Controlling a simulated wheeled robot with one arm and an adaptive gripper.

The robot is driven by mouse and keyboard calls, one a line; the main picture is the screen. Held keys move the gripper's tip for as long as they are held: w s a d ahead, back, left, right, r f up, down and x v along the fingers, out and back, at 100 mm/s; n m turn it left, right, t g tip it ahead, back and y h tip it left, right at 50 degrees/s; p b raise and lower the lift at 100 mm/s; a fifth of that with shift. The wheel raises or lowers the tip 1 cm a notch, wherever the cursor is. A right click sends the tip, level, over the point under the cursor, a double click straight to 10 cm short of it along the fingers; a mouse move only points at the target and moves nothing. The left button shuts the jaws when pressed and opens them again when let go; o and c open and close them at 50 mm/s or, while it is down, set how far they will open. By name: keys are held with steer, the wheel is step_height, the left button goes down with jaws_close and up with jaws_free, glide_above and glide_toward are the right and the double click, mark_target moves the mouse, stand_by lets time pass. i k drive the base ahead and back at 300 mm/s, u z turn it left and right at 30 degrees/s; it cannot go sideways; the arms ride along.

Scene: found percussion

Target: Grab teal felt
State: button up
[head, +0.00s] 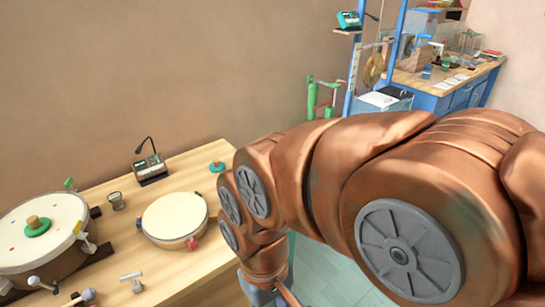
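A small teal disc with a wooden knob (217,167) lies at the far right corner of the wooden table; it looks like the teal felt. A second, greener disc with a wooden knob (38,225) sits on the large drum at the left. My copper arm crosses from the right, and its wrist hangs down near the table's right edge. Only a grey part at my gripper (256,291) shows at the bottom edge. Its fingers are out of frame, so whether it is open or holds anything is hidden. It is apart from both discs.
The large drum (62,260) and a smaller drum (173,216) stand on the table (130,258). A black device with a microphone (150,168), a small cup (116,201) and mallet-like tools (131,280) lie around them. A blue workbench (462,92) stands behind.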

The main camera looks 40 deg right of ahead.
mark_target(217, 166)
steer(key=z, duration=1.8)
steer(key=i, duration=1.05)
steer(key=u, duration=2.6)
